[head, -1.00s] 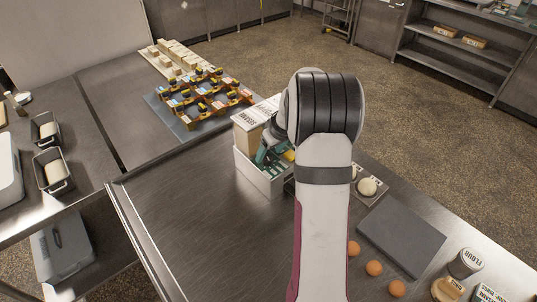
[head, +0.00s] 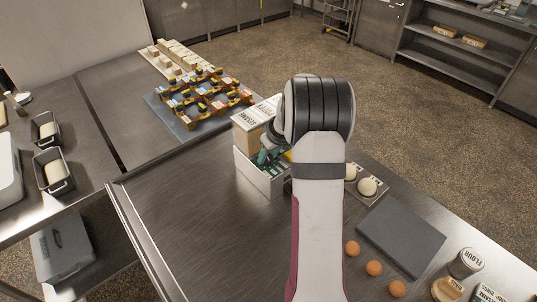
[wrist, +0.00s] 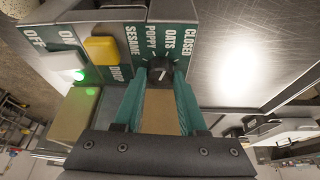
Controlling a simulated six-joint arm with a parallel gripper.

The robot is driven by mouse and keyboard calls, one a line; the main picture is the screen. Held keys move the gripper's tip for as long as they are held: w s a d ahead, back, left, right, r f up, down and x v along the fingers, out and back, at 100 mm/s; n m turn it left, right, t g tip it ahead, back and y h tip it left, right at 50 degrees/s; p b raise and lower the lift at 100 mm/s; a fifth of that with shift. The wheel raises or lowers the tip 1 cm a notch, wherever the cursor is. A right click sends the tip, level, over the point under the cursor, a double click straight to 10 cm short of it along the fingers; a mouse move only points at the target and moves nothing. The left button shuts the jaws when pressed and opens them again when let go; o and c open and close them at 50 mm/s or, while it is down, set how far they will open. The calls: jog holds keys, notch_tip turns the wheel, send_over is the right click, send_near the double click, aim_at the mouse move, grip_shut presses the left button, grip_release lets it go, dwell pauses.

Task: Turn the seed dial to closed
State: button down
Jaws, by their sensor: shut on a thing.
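The seed dial (wrist: 160,70) is a small black knob with a white mark, on a green panel. The labels sesame, poppy, oats and closed fan out above it in the wrist view. I cannot tell for sure which label the mark points at. My gripper (wrist: 161,75) has its two green fingers closed on either side of the knob, gripping it. In the head view, the seed dispenser (head: 262,178) is a pale box at the table's far edge. My gripper (head: 266,157) shows there only in part, and my arm hides the dial.
A yellow button (wrist: 101,49) marked drop and a white switch (wrist: 62,62) with a green light sit left of the dial. Orange balls (head: 374,268), a dark grey slab (head: 402,231) and a flour tin (head: 465,263) lie to the right. The steel tabletop at front left is clear.

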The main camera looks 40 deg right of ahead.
jog(key=m, duration=0.2)
jog(key=m+h, duration=0.1)
jog(key=m, duration=0.1)
jog(key=shift+a+m+g+h, duration=0.15)
jog(key=shift+m+g+h, duration=0.15)
jog(key=shift+m+h, duration=0.6)
jog(key=shift+m, duration=1)
jog(key=shift+g, duration=0.4)
jog(key=shift+c, duration=2.3)
grip_release()
jog(key=shift+r, duration=0.1)
